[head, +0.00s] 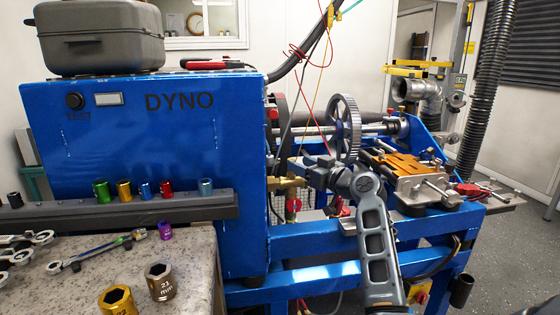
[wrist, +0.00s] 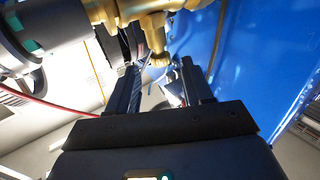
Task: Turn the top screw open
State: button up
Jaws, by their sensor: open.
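A brass fitting (head: 286,183) sits at the right side of the blue dyno cabinet, just left of my gripper (head: 308,174) in the head view. In the wrist view the brass fitting (wrist: 140,10) crosses the top of the picture. A small brass screw-like end (wrist: 160,59) points down from it toward the gap between my two dark fingers (wrist: 160,72). The fingers are apart, with nothing seen clamped between them. I cannot tell whether either finger touches the brass part. Which part is the top screw is not clear.
The blue DYNO cabinet (head: 140,125) stands close on the left. A grey toothed wheel (head: 347,128) and shaft are behind my arm. A red handle (head: 294,205) hangs below the fitting. Hoses and thin red and yellow wires (head: 318,60) run down near the gripper.

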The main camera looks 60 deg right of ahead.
aim_at(289, 159)
jog(key=x, duration=0.6)
jog(key=shift+w+p, duration=0.35)
jog(key=shift+w, duration=0.05)
jog(key=shift+c, duration=0.3)
grip_shut()
